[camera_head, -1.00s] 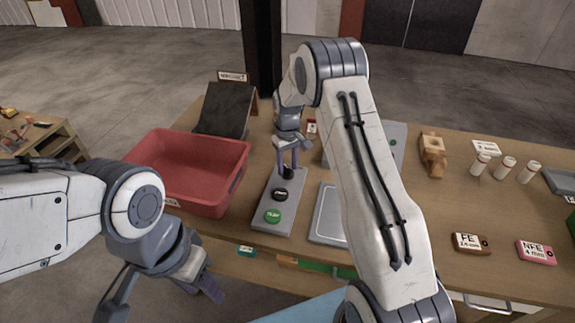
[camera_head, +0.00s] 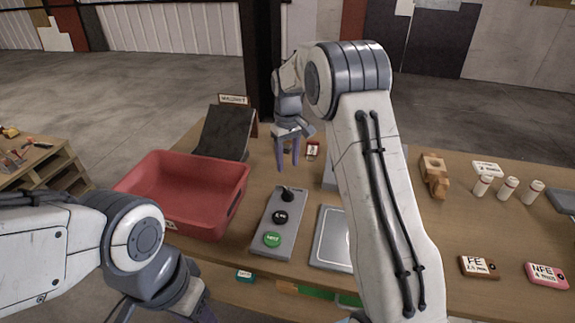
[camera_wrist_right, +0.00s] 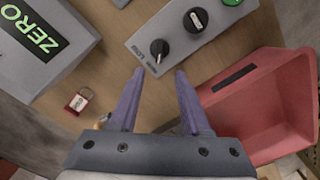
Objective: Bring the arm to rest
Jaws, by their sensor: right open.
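My right gripper (camera_head: 288,158) is open and empty, its two purple fingers pointing down above the far end of the grey control panel (camera_head: 257,241). In the right wrist view the open fingers (camera_wrist_right: 156,100) stand apart, with nothing between them. The knob also shows in the right wrist view (camera_wrist_right: 159,48), just beyond the fingertips. My left arm comes in at the lower left; its fingers are mostly cut off by the bottom edge.
A red bin (camera_head: 180,202) stands left of the panel, with a dark sloped chute (camera_head: 225,132) behind it. A grey plate (camera_head: 328,238) lies right of the panel. A wooden block (camera_head: 434,175), several white vials (camera_head: 508,188) and labelled blocks (camera_head: 479,267) are farther right.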

